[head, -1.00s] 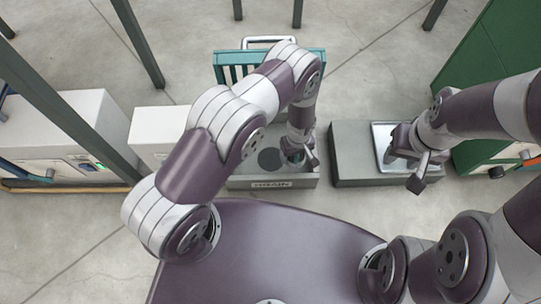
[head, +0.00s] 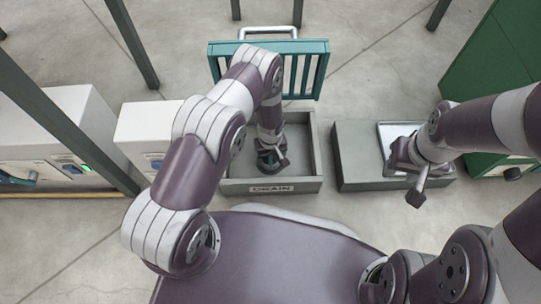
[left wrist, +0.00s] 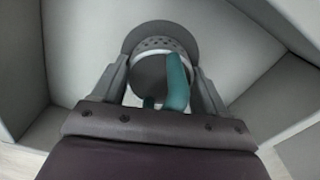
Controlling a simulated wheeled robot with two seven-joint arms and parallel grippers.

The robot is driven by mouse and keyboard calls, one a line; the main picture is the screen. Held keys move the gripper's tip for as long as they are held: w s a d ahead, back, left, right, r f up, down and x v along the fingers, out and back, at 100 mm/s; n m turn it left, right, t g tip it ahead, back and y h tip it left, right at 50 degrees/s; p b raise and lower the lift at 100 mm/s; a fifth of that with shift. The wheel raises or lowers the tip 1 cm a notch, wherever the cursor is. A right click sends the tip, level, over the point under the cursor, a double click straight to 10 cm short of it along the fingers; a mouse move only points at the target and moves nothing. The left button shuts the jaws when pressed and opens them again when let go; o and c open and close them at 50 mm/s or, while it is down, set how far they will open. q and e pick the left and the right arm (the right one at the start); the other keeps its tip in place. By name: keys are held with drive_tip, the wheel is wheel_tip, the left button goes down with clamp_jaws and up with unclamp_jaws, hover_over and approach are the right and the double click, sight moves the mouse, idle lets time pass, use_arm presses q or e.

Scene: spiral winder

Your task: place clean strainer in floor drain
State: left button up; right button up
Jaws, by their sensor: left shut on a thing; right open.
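The grey drain box (head: 313,183) labelled DRAIN stands in front of me. My left gripper (head: 270,160) is down inside it, over the spot of the dark round drain hole, and hides most of it in the head view. In the left wrist view the left gripper (left wrist: 163,85) is shut on the strainer (left wrist: 160,46), which has a silver perforated rim and a teal handle. The dark drain hole (left wrist: 160,28) shows behind and around the strainer's far side. I cannot tell whether the strainer is seated or just above. My right gripper (head: 408,165) is open over a tray.
A metal tray (head: 388,132) lies on a grey block (head: 352,160) right of the drain box. A teal slatted grate (head: 318,70) with a handle stands behind the box. White cabinets (head: 150,125) stand left and a green cabinet (head: 500,60) right.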

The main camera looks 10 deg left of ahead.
use_arm(q)
drive_tip(key=o, duration=1.2)
drive_tip(key=shift+f, duration=0.1)
wheel_tip(320, 180, up, 12)
drive_tip(key=p, duration=0.8)
drive_tip(key=shift+r, duration=0.25)
wheel_tip(320, 180, up, 17)
drive_tip(key=a+m, duration=0.3)
drive_tip(key=s+a+r+m+t, duration=0.1)
drive_tip(key=s+a+r+m, duration=0.1)
drive_tip(key=s+r, duration=1.2)
drive_tip(key=shift+a+m, duration=0.4)
drive_tip(key=shift+m, duration=0.3)
